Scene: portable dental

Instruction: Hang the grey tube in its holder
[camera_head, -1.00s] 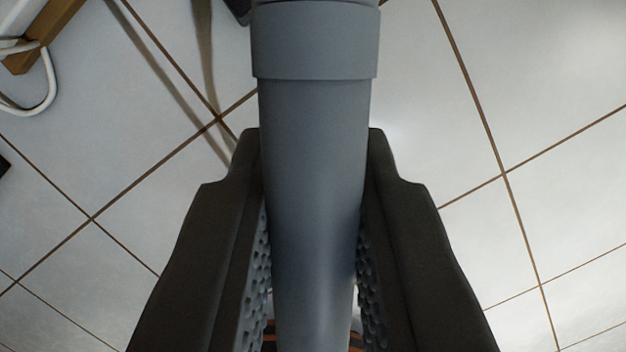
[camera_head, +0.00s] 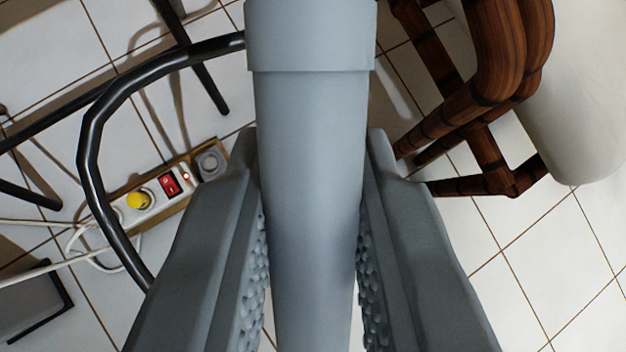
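The grey tube (camera_head: 310,150) runs lengthwise up the middle of the view, with a wider collar (camera_head: 310,35) near the top edge. My gripper (camera_head: 312,150) has one dark finger on each side of the tube. The textured pads meet its sides, so the gripper is shut on the tube. The tube's upper end runs out of the picture. The tube's holder does not show in this view.
A black tubular metal frame (camera_head: 95,130) stands at the left. A power strip (camera_head: 160,195) with a red switch and cables lies on the tiled floor. Brown bamboo-like furniture (camera_head: 490,95) and a pale cushion-like shape (camera_head: 580,90) stand at the right. Floor at lower right is clear.

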